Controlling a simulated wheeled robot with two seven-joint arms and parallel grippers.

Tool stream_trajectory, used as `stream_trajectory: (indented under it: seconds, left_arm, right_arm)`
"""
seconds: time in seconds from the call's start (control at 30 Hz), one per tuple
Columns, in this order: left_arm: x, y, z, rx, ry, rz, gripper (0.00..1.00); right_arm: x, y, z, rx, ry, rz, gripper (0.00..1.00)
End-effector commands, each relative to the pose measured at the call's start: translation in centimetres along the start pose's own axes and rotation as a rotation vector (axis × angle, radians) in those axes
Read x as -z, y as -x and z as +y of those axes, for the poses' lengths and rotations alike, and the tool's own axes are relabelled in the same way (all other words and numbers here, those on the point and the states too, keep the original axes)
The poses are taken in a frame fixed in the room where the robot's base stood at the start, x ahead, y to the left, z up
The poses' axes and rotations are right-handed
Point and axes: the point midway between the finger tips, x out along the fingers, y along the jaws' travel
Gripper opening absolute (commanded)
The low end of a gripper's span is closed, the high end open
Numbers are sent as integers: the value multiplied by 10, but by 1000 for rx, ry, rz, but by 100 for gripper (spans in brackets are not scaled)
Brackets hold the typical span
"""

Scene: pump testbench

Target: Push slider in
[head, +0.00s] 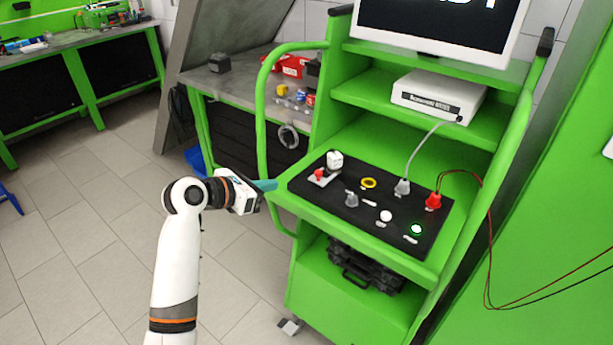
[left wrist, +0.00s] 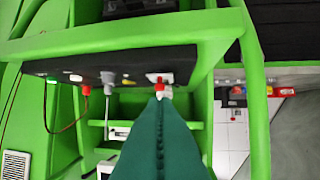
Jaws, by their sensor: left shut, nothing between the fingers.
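My left gripper (head: 267,185) reaches in from the left, its teal fingers (left wrist: 160,135) shut and empty. The fingertips are at the left edge of the green console, just left of the black control panel (head: 322,208). A small red knob on a white plate (head: 318,176) sits at the panel's left end, with a white block (head: 334,160) behind it. In the left wrist view the red and white control (left wrist: 158,78) lies straight beyond the fingertips; contact cannot be made out. No label shows which control is the slider. My right gripper is not in view.
The panel also carries a yellow ring (head: 368,183), a grey knob (head: 351,199), a grey plug (head: 402,187), a red plug (head: 433,201) with cables, and a lit green button (head: 416,229). A green handrail (head: 262,120) rises beside my gripper. Open floor lies left.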

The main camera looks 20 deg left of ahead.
Motion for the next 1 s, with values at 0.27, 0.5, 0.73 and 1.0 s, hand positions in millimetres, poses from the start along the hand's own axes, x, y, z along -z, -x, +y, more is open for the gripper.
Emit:
stream_trajectory:
  seconds: [0.27,0.5,0.73,1.0]
  left_arm:
    - [1,-55,1,-3,1,-1,0]
    - [5,-102,0,-1,-1,0,0]
    - [11,-124,1,0,0,-1,0]
    - [11,-129,0,0,0,-1,0]
  right_arm:
    - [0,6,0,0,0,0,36]
    - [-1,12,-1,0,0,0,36]
    - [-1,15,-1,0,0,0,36]
    - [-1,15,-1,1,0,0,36]
